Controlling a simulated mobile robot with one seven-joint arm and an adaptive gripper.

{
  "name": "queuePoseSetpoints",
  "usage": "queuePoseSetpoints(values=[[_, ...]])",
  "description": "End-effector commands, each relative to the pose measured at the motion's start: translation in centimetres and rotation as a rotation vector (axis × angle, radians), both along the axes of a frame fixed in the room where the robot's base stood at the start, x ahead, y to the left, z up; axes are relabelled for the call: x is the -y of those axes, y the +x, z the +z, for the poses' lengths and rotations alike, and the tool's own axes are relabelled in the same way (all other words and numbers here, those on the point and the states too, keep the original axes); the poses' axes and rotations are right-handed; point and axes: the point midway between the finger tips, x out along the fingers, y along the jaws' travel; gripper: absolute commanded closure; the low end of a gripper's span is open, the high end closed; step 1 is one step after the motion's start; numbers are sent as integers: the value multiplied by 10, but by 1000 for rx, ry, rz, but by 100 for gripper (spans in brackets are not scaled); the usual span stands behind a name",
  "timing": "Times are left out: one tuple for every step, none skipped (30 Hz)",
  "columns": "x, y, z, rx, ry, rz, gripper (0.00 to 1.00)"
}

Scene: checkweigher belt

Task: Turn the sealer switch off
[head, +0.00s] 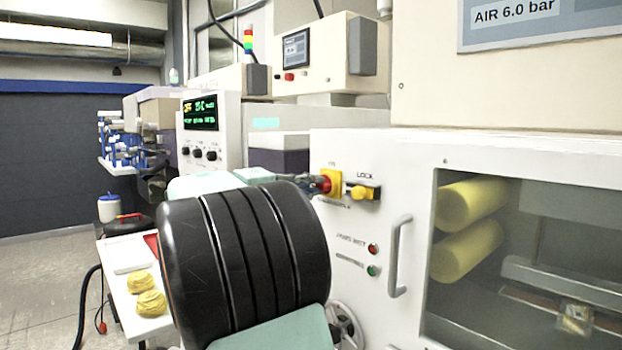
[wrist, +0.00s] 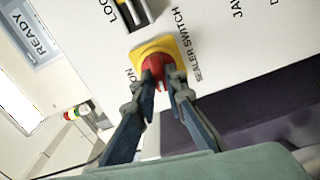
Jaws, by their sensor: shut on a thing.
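The sealer switch (wrist: 157,68) is a red rotary knob on a yellow square plate, set in the white machine panel. In the wrist view its plate is labelled SEALER SWITCH, with ON at one side. My gripper (wrist: 160,82) is shut on the red knob, one dark finger on each side of it. In the head view the sealer switch (head: 328,182) shows at the panel's left edge, with my gripper (head: 318,184) reaching it from the left. The fingers cover part of the knob, so its exact angle is hard to read.
A yellow LOCK latch (head: 362,193) sits just right of the switch. Below are a red button (head: 373,249), a green button (head: 373,271) and a grey door handle (head: 398,256). A display panel (head: 200,113) stands to the left.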

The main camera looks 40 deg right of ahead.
Motion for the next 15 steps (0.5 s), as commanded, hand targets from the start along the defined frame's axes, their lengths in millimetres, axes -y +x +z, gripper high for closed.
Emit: queuePoseSetpoints(values=[[0, 0, 2, -28, -1, -1, 100], [0, 0, 2, -44, -2, -1, 100], [0, 0, 1, -63, -4, -1, 100], [0, 0, 1, -76, -5, -1, 100], [0, 0, 1, -88, -6, -1, 100], [0, 0, 1, -102, -7, -1, 100], [0, 0, 0, -112, -8, 0, 100], [0, 0, 0, -121, -8, 0, 100], [0, 0, 0, -131, -9, 0, 100], [0, 0, 0, -136, -10, 0, 100], [0, 0, -1, -142, -10, 0, 100], [0, 0, -1, -148, -11, 0, 100], [0, 0, -1, -151, -11, 0, 100], [0, 0, -1, -154, -11, 0, 100], [0, 0, -1, -157, -11, 0, 100]])
